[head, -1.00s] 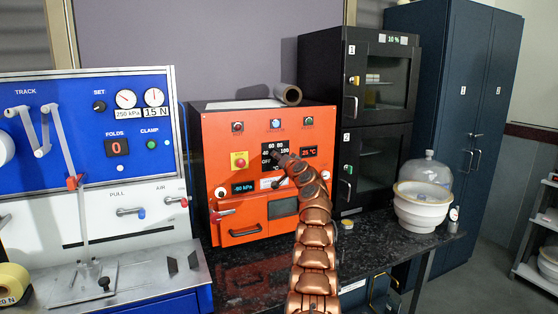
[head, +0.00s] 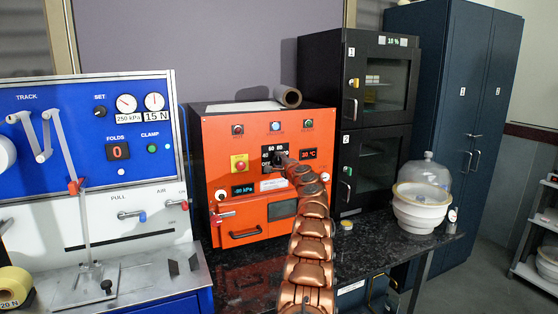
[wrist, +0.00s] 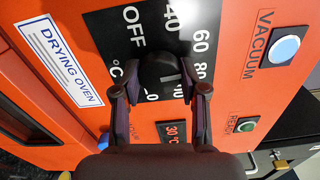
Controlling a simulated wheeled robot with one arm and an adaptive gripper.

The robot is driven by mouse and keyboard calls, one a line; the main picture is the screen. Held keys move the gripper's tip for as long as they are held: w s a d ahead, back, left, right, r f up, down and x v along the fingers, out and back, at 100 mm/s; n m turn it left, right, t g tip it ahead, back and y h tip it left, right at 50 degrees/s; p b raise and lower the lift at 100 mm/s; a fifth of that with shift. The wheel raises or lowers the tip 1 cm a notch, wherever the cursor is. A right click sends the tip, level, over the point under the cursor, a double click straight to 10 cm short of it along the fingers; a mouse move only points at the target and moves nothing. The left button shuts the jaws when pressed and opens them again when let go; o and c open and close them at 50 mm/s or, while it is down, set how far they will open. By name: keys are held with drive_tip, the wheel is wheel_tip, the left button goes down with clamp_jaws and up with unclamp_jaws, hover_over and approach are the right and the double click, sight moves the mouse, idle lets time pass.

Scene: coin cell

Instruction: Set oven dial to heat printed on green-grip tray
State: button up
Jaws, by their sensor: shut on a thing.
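The orange drying oven (head: 226,143) stands on the bench and also fills the wrist view (wrist: 235,25). Its black round dial (wrist: 158,70) sits on a black panel marked OFF, 40, 60, 80 and further partly hidden figures. My gripper (wrist: 161,88) is shut on the dial, one finger on each side. In the head view, my gripper (head: 284,160) covers most of the dial. The red temperature readout (head: 308,154) shows 30 °C, also in the wrist view (wrist: 172,131). I cannot make out a green-grip tray in either view.
A blue folding machine (head: 80,125) stands to the left, and a black two-door cabinet (head: 325,80) to the right. A white vessel with a clear dome (head: 420,212) stands on the dark bench (head: 375,245).

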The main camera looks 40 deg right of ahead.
drive_tip(key=m+p, duration=0.1)
drive_tip(key=m, duration=0.4)
drive_tip(key=shift+p, duration=0.35)
drive_tip(key=shift+m, duration=0.3)
drive_tip(key=o, duration=1.1)
drive_tip(key=shift+o, duration=0.2)
drive_tip(key=shift+s, duration=0.1)
